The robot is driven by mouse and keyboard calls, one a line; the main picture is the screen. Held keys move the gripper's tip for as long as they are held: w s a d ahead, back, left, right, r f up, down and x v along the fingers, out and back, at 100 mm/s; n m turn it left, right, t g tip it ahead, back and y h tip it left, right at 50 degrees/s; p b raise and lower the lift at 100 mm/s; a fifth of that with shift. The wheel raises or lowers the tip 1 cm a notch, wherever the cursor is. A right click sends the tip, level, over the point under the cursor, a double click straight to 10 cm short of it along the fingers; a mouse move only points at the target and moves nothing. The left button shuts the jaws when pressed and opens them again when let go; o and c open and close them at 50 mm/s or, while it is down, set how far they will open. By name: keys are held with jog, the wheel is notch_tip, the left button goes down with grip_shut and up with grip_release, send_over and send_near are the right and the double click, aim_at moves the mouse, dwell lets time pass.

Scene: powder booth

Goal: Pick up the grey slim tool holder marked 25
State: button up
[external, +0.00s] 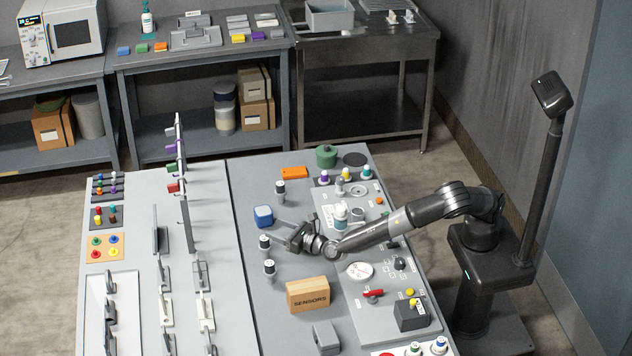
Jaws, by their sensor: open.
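One holder (280,191) is at the back, one holder (264,244) is just left of my gripper, and one holder (269,269) is nearer the front. Their markings are too small to read, so I cannot tell which is 25. My gripper (277,234) is open and points left, low over the bench. The middle holder is close to its fingertips; I cannot tell if they touch. Nothing shows between the fingers.
A wooden SENSORS box (308,294) and a grey block (326,338) stand in front. An orange piece (293,172) and a green pot (326,156) lie behind. A panel with knobs (385,310) is under and beside my arm.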

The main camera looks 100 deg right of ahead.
notch_tip(320, 180, up, 6)
jog(key=s+d+f+m+g+y, duration=0.25)
jog(key=s+d+m+g, duration=0.2)
jog(key=m, duration=0.45)
jog(key=s+d+f+m+g+y, duration=0.1)
jog(key=s+d+f+m+g, duration=0.3)
jog(key=m, duration=0.5)
jog(key=s+a+r+m+t+y, duration=0.1)
jog(key=s+a+r+m+y, duration=0.4)
jog(key=m, duration=0.8)
jog(key=shift+n+y, duration=0.4)
jog(key=shift+y, duration=0.55)
jog(key=shift+s+d+x, duration=0.1)
jog(key=shift+d+x, duration=0.1)
jog(key=shift+x, duration=2.3)
jog(key=shift+s+d+x, duration=0.15)
jog(key=shift+d+x, duration=0.05)
jog(key=shift+x, duration=2.3)
jog(key=shift+s+d+x, duration=0.1)
jog(key=shift+d+x, duration=0.1)
jog(key=shift+x, duration=2.3)
jog(key=shift+f, duration=0.1)
